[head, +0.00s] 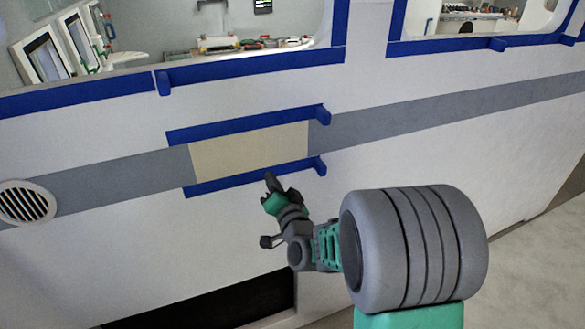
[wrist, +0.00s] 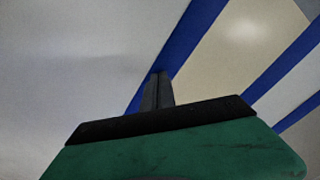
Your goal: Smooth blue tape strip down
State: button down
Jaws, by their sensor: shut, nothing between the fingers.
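Two blue tape strips border a beige patch (head: 250,151) on the white hull side. The upper strip (head: 245,125) and the lower strip (head: 235,179) each end at the right in a tab that stands off the surface. My gripper (head: 270,180) is at the lower strip, right of its middle, with its fingers shut and empty. In the wrist view the shut fingertips (wrist: 157,76) overlap a blue strip (wrist: 190,42) beside the beige patch (wrist: 235,45). Whether they touch it I cannot tell. The fingers hide a small part of that strip.
A grey band (head: 420,118) runs along the hull on both sides of the patch. More blue tape (head: 250,68) edges the window openings above. A round vent (head: 27,203) is at the left. A dark opening (head: 210,305) lies below.

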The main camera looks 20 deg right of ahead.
aim_at(255, 177)
jog(key=a+p, duration=0.2)
jog(key=p, duration=0.1)
jog(key=shift+r, duration=0.25)
jog(key=a+p, duration=0.1)
jog(key=p, duration=0.3)
jog(key=shift+w+a, duration=0.1)
jog(key=shift+a, duration=0.1)
jog(key=shift+a+f, duration=0.15)
jog(key=shift+f, duration=0.05)
